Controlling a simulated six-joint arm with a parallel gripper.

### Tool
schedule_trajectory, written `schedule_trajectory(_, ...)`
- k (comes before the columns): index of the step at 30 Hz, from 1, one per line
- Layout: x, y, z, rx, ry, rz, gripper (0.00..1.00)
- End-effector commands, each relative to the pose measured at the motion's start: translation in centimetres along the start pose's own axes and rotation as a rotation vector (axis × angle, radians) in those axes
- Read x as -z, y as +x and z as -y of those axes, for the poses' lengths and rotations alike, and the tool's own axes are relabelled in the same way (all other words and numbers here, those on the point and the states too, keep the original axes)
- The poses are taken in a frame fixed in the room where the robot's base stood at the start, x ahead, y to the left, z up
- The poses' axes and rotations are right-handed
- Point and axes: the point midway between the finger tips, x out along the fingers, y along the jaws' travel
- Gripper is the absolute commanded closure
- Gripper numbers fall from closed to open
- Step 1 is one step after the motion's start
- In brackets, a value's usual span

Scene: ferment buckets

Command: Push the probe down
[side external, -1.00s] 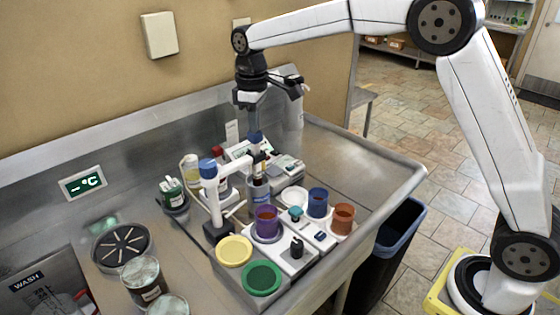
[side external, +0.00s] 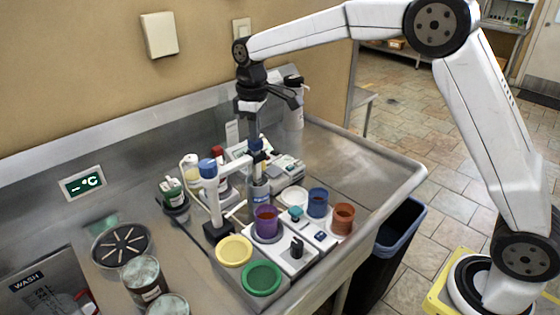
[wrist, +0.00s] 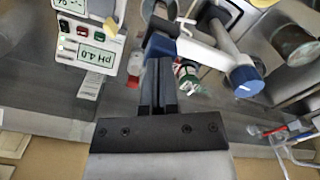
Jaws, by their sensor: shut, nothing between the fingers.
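The probe has a blue cap (side external: 255,146) and stands upright in the dark clamp of a white stand (side external: 211,195) with its own blue top. Below the clamp is a grey-blue cylinder (side external: 259,192); the probe's lower end is hidden. My gripper (side external: 254,137) is shut and empty, pointing straight down, with its fingertips at the top of the blue cap and seemingly touching it. In the wrist view the shut fingers (wrist: 159,64) partly cover the blue cap (wrist: 160,44). A meter (wrist: 97,53) in the wrist view reads pH 4.0.
Purple (side external: 266,220), blue (side external: 317,203) and orange-brown (side external: 343,217) cups stand in front on white units. Yellow (side external: 234,251) and green (side external: 262,279) lids lie nearer. A white bottle (side external: 294,108) stands behind my gripper. The sink's right side is clear.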

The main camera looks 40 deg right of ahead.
Motion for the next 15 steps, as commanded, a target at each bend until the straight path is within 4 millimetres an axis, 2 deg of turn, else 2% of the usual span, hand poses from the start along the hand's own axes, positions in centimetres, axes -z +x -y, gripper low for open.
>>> schedule_trajectory(8, 0.0, 0.0, 0.0, 0.000, 0.000, 0.000, 1.00)
schedule_trajectory(15, 0.0, -1.1, 0.0, 0.000, 0.000, 0.000, 1.00)
